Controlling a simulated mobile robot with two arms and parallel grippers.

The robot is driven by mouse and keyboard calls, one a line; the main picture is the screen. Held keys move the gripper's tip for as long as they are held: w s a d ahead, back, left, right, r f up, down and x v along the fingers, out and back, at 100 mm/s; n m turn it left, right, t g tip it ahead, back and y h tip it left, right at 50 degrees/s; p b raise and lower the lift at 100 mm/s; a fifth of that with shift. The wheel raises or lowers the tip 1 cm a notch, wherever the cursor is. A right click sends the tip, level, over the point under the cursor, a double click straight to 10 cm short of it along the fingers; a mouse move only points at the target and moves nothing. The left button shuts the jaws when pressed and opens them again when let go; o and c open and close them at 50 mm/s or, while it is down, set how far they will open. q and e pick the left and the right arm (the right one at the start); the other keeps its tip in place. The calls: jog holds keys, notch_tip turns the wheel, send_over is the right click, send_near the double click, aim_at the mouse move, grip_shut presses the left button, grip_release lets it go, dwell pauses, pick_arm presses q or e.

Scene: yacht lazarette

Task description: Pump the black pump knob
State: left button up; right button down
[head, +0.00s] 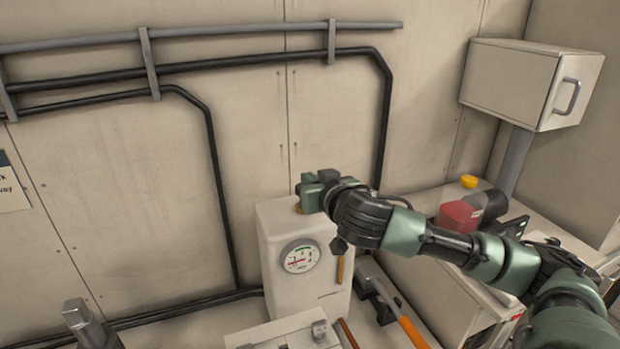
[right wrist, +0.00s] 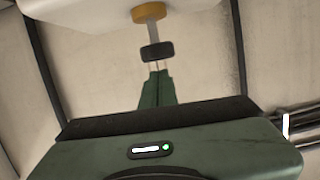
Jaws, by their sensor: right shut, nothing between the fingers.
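The white pump housing (head: 312,240) stands against the wall in the head view, with a round gauge (head: 300,257) on its front. The black pump knob (right wrist: 157,52) shows in the right wrist view, on a thin rod rising from a brass-coloured collar (right wrist: 149,12). In the head view the knob is hidden by my right gripper (head: 309,186), which is over the top of the housing. In the right wrist view the right gripper (right wrist: 156,76) is shut and empty, its fingertips close to the knob; I cannot tell if they touch. My left gripper is not in view.
Pipes (head: 210,150) run along the wall behind the housing. An orange-handled tool (head: 410,330) lies right of it. A red container (head: 460,215) with a yellow cap stands on the right counter, below a wall box (head: 510,80). A grey fitting (head: 82,322) stands lower left.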

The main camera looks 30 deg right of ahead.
jog(key=shift+s+f, duration=0.1)
jog(key=shift+f, duration=0.3)
jog(key=shift+f, duration=0.15)
notch_tip(320, 180, down, 4)
jog(key=b, duration=0.3)
jog(key=shift+r, duration=0.25)
